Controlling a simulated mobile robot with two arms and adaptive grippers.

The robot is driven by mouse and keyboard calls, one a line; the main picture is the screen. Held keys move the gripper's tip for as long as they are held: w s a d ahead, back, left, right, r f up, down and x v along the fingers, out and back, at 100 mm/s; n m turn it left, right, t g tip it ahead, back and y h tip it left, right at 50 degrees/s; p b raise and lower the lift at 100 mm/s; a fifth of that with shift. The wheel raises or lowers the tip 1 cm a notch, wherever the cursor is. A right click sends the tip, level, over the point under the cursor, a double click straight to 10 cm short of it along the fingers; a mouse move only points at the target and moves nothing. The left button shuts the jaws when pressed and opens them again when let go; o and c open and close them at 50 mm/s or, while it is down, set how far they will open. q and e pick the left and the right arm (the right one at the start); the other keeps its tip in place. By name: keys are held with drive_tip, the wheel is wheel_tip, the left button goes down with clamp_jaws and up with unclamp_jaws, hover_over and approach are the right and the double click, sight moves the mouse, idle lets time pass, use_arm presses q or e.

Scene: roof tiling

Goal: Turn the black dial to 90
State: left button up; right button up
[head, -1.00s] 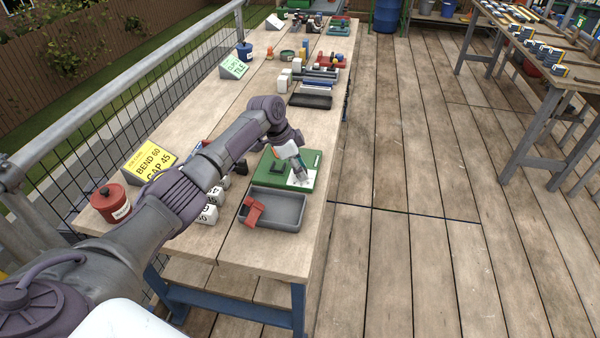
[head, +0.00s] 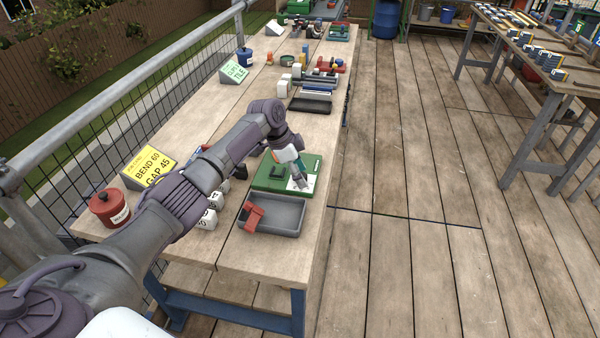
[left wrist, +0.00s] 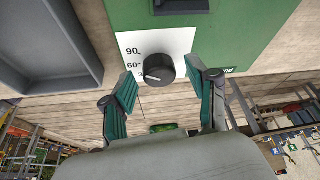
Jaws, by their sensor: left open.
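The black dial (left wrist: 159,69) sits on a white scale plate (left wrist: 130,42) on the green machine (left wrist: 240,20). The scale reads 90, 60 and a partly hidden lower number. The dial's pale pointer line lies toward its lower left, below the 60 mark. My left gripper (left wrist: 165,92) is open, its teal-padded fingers on either side of the dial and apart from it. In the head view my left gripper (head: 299,174) is over the white plate of the green machine (head: 270,178) and hides the dial. My right gripper is not in view.
A grey tray (head: 285,228) with a red piece (head: 253,216) lies in front of the green machine. A yellow sign (head: 150,165) reads BEND 60, GAP 45. A red pot (head: 108,207) and white number blocks (head: 207,220) stand nearby.

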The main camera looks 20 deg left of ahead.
use_arm(q)
drive_tip(key=v, duration=1.2)
drive_tip(key=shift+s+f, duration=0.1)
